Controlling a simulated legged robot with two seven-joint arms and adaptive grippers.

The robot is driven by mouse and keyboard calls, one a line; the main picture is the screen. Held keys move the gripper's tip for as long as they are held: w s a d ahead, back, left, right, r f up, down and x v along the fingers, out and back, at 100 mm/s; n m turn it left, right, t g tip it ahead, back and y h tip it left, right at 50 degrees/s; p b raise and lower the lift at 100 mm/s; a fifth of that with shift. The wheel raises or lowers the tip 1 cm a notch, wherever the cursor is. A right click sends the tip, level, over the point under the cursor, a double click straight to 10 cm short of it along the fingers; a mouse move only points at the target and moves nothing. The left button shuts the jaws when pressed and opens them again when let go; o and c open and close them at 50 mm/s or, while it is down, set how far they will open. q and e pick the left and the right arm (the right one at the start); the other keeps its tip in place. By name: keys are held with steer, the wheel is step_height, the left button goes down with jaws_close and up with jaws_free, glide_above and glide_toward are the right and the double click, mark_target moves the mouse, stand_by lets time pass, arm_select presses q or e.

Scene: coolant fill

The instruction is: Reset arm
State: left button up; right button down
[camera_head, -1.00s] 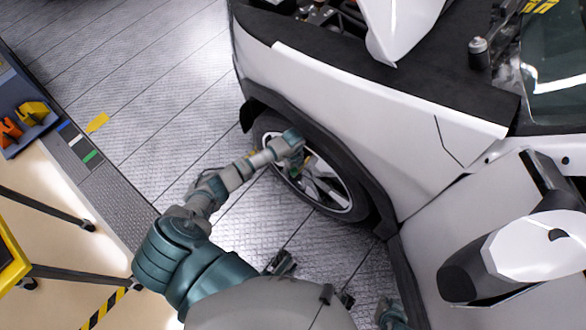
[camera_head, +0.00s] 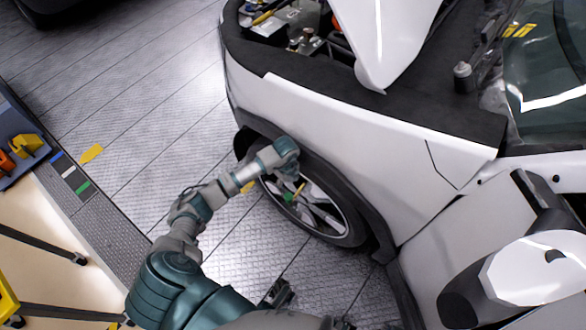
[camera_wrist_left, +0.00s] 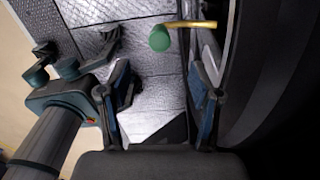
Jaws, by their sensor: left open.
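My left arm comes in from the lower left in the head view, its wrist in front of the car's front wheel (camera_head: 335,222). My left gripper (camera_wrist_left: 160,100) is open in the wrist view, with two dark blue-faced fingers apart and nothing between them. Its fingers are hard to make out in the head view. A small green piece (camera_wrist_left: 160,38) with a thin yellow curved part (camera_wrist_left: 195,24) shows beyond the fingers. Green also shows against the wheel in the head view (camera_head: 288,197).
The white car (camera_head: 340,125) fills the right side, its engine bay (camera_head: 300,30) open at the top. A bench with orange and yellow items (camera_head: 25,145) stands at the left edge. The metal plank floor (camera_head: 130,90) is clear between them.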

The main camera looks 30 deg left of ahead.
arm_select(q)
steer(key=shift+d, duration=0.1)
